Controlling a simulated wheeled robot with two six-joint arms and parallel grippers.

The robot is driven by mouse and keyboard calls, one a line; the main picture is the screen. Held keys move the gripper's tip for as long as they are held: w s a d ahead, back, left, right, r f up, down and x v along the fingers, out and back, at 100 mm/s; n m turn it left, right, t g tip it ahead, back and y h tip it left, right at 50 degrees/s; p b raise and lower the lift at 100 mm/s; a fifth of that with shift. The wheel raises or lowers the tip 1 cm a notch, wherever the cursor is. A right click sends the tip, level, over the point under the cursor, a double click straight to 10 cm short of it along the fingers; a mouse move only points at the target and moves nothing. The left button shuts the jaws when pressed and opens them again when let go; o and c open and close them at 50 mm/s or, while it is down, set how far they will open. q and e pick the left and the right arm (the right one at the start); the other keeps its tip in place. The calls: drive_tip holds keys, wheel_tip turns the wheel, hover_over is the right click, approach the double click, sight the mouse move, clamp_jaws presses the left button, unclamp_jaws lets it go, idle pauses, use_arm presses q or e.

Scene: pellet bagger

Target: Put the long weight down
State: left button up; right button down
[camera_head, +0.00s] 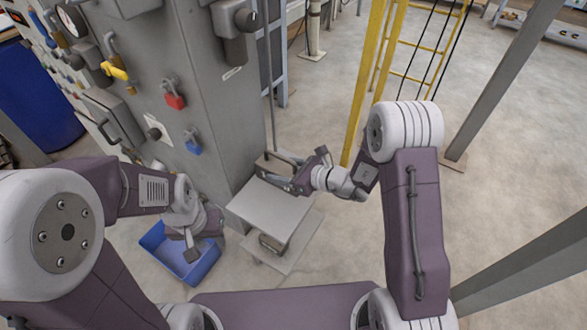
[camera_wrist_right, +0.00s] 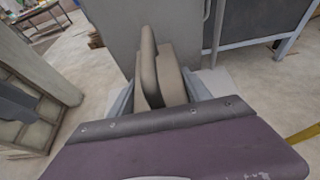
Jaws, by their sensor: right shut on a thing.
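My right gripper (camera_head: 283,178) is shut on a grey-brown long weight (camera_head: 271,163) at the back edge of the small grey platform (camera_head: 266,207). I cannot tell whether the weight touches the platform. In the right wrist view the weight (camera_wrist_right: 149,68) stands up between the fingers (camera_wrist_right: 160,95), with a second block-like part beside it. My left gripper (camera_head: 191,247) hangs over the blue bin (camera_head: 160,240), and its finger opening is too unclear to read.
Another metal piece (camera_head: 268,243) sits on the lower shelf (camera_head: 292,258) under the platform. The tall grey machine cabinet (camera_head: 215,110) stands close on the left, with padlocks and knobs. A yellow ladder frame (camera_head: 371,75) stands behind right. The platform's middle and front are clear.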

drive_tip(key=shift+a+f, duration=0.1)
drive_tip(key=shift+f, duration=1.4)
drive_tip(key=shift+w+f, duration=0.15)
drive_tip(key=shift+f, duration=0.3)
drive_tip(key=shift+f+b, duration=0.15)
drive_tip(key=shift+b, duration=0.25)
drive_tip(key=shift+c, duration=2.4)
unclamp_jaws()
drive_tip(key=shift+s, duration=0.2)
